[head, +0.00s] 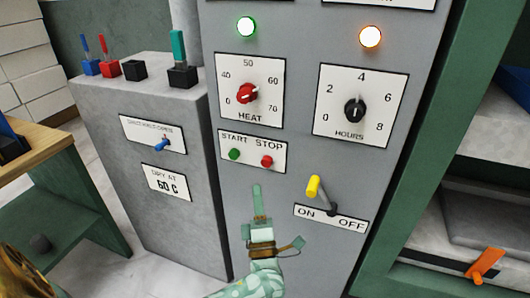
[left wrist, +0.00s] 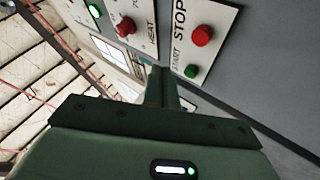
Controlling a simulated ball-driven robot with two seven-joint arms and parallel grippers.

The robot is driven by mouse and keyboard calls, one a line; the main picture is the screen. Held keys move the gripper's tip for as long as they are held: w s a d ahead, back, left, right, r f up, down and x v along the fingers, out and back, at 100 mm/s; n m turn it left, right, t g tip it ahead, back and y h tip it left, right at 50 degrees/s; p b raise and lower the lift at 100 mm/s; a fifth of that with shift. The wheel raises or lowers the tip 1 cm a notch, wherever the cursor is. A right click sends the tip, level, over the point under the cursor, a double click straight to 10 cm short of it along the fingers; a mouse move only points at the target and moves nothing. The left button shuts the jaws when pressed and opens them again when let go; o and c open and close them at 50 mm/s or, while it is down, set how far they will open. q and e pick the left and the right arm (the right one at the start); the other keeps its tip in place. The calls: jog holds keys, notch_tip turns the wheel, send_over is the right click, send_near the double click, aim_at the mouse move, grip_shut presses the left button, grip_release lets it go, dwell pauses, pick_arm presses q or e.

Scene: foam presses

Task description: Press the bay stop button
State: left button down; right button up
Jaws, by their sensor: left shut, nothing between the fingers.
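The red button (head: 267,161) sits under the word STOP on a white plate on the grey cabinet. A green button (head: 234,154) sits to its left under START. In the left wrist view the red button (left wrist: 201,35) and the green button (left wrist: 191,71) both show clear of my fingers. My left gripper (head: 257,187) is shut and empty, its fingers pointing up, with the tips just below the plate in the head view. The fingers also show in the left wrist view (left wrist: 160,72). I cannot tell how far the tips are from the panel. My right gripper is not in view.
Above the buttons are a red HEAT knob (head: 246,93) and a black HOURS knob (head: 354,110). A yellow-tipped ON/OFF lever (head: 314,187) juts out right of my gripper. A lower grey cabinet (head: 190,215) stands left; green-framed shelving (head: 440,150) stands right.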

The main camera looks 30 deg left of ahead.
aim_at(267, 162)
pick_arm(q)
jog(key=n+g+y, duration=0.1)
jog(key=s+a+n+g+y, duration=0.1)
jog(key=shift+s+a+f+n, duration=0.1)
jog(key=shift+s+n, duration=0.05)
jog(key=shift+n, duration=0.15)
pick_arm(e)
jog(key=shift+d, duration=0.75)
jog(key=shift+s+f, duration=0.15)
